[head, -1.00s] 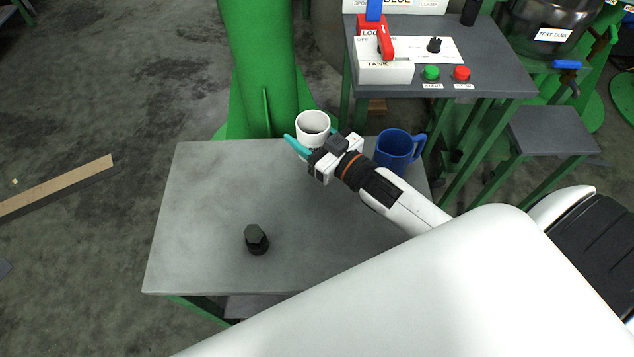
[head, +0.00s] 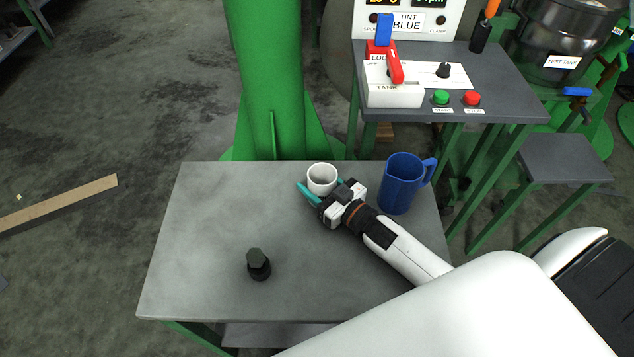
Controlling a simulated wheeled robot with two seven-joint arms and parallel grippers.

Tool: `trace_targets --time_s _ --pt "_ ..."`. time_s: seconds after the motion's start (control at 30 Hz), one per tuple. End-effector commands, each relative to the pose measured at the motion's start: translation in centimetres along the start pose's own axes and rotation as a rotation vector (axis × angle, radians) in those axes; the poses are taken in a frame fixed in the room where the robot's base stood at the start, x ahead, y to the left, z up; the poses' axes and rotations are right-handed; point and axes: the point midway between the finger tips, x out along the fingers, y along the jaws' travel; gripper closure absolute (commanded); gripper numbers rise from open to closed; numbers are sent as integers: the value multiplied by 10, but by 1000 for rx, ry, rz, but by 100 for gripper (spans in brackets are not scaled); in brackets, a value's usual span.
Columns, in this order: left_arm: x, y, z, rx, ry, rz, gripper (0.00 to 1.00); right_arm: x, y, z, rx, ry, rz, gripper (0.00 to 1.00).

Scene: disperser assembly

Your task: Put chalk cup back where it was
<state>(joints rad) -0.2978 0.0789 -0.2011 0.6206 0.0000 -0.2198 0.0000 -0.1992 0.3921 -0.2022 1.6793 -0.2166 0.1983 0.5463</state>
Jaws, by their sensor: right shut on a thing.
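The white chalk cup (head: 321,178) is at the back edge of the grey table (head: 205,240), left of the blue jug. My right gripper (head: 322,190) has teal fingers, one on each side of the cup, and is shut on it. The cup looks upright. Its lower part is partly hidden by the gripper, so I cannot tell whether its base touches the table. My left gripper is not in view.
A blue jug (head: 401,183) stands close to the right of my right gripper. A black hex-topped piece (head: 258,264) stands at the front of the table. A green column (head: 266,80) rises behind the table. A control panel stand (head: 500,90) is at the back right.

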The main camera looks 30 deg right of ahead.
Motion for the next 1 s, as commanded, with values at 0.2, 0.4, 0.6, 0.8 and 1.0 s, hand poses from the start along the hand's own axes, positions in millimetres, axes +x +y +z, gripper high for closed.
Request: trace_targets --time_s 0.2,0.4,0.6,0.8,1.0 --pt "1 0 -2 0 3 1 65 0 0 -1 0 0 0 71" --pt "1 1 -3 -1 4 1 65 0 0 -2 0 0 0 23" --pt "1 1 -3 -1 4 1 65 0 0 -2 0 0 0 23" --pt "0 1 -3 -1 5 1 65 -5 0 0 0 2 0 23" --pt "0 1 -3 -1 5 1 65 -42 0 -1 -1 5 0 23"
